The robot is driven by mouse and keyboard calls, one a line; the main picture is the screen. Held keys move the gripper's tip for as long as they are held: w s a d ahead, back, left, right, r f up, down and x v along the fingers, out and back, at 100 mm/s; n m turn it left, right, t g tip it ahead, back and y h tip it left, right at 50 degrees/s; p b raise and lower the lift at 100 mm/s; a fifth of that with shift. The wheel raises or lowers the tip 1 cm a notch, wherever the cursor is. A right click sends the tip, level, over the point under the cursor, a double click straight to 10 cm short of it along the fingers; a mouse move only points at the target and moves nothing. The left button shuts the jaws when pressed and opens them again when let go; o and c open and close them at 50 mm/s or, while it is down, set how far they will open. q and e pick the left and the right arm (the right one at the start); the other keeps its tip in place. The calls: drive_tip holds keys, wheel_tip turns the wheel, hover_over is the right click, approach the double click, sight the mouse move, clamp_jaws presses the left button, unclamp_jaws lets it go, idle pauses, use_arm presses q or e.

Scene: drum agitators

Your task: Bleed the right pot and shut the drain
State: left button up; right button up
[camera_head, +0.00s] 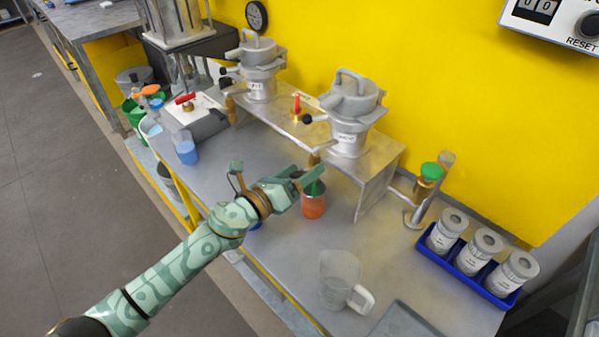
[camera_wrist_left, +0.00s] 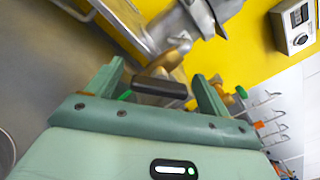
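The right pot (camera_head: 352,105) is a grey lidded metal vessel with a label, standing on a metal stand (camera_head: 385,172). A brass drain (camera_head: 314,158) hangs at its front left. My left gripper (camera_head: 308,178) is at this drain, above a beaker of orange-red liquid (camera_head: 313,206). In the left wrist view, the gripper (camera_wrist_left: 158,88) has its fingers apart on either side of a black handle (camera_wrist_left: 160,88), with the brass valve body (camera_wrist_left: 170,58) just beyond. Whether a finger touches the handle is unclear. My right gripper is not in view.
The left pot (camera_head: 258,70) stands on the same stand, near a red-handled valve (camera_head: 296,104). A clear jug (camera_head: 340,278) stands at the front. A blue tray (camera_head: 468,268) with white jars is at right. A green-topped brass fitting (camera_head: 427,180) rises behind.

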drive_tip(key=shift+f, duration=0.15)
use_arm(q)
drive_tip(key=v, duration=1.6)
drive_tip(key=shift+a, duration=0.2)
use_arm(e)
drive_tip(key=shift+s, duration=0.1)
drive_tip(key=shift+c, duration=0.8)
